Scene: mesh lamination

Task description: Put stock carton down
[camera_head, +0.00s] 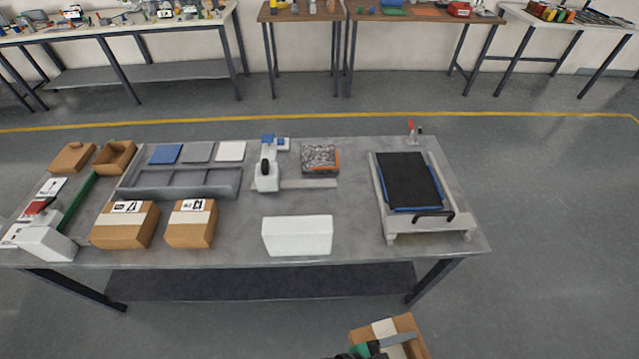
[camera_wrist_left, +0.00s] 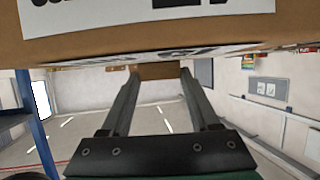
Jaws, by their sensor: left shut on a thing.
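The stock carton (camera_head: 405,324) is brown with a pale tape strip. It is at the bottom edge of the head view, in front of the table (camera_head: 370,238) and apart from it. My left gripper (camera_head: 398,342) is shut on this carton, with a dark finger across it. In the left wrist view the carton (camera_wrist_left: 200,38) spans the top of the picture, with part of a printed white label showing. The left gripper (camera_wrist_left: 158,75) shows there with a brown part of the carton between its fingertips. My right gripper is not in view.
Two taped cartons (camera_head: 125,228) (camera_head: 190,227) stand at the table's front left. A white block (camera_head: 297,236) is at front centre, a framed press with a black pad (camera_head: 408,180) at the right. A grey tray (camera_head: 180,190) lies behind the cartons. Table patches around the white block are bare.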

